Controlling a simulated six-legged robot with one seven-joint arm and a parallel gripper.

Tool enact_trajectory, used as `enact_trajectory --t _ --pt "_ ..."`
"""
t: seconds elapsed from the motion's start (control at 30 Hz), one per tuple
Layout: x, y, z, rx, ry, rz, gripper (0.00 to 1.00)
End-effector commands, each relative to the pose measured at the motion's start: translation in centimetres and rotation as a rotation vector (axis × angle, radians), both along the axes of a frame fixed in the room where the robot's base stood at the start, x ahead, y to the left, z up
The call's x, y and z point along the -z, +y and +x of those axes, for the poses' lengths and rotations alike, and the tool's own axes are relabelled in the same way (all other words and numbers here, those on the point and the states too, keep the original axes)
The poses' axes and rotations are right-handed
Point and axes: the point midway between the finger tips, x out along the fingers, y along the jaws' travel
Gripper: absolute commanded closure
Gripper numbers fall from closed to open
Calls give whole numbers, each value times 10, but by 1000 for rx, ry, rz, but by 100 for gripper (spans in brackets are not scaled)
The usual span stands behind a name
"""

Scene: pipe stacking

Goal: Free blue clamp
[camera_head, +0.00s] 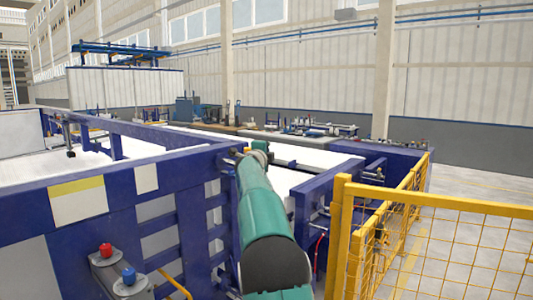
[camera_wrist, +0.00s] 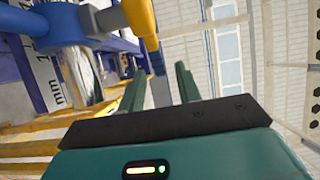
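In the wrist view, my gripper (camera_wrist: 159,78) shows two green fingers with a gap between them, and they hold nothing that I can see. A blue band (camera_wrist: 62,23) sits around a shiny silver pipe (camera_wrist: 76,72) at the upper left, apart from the fingers. It may be the blue clamp, but I cannot tell for sure. A yellow part (camera_wrist: 141,20) stands just beyond the left finger; contact cannot be judged. In the head view, my green arm reaches forward over the blue frame and hides its fingers. I cannot pick out the clamp there.
A large dark blue frame (camera_head: 165,203) with white surfaces spreads across the left and middle. A control box (camera_head: 118,275) with red and blue buttons is at lower left. Yellow mesh fencing (camera_head: 440,230) stands close on the right. A cluttered bench (camera_head: 310,131) lies behind.

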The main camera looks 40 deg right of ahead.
Motion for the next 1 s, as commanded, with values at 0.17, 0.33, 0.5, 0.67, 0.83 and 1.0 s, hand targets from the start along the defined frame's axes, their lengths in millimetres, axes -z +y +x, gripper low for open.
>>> enact_trajectory --t 0.17,0.33,0.5,0.67,0.83,1.0 --pt "-1 3 -2 -1 1 -1 66" --pt "-2 18 -11 -3 2 -1 66" --pt "-1 41 -27 -3 1 0 66" --pt "-1 65 -45 -3 0 0 66" --pt "-1 91 -63 -3 1 -1 66" --pt "0 109 -76 -1 1 -1 66"
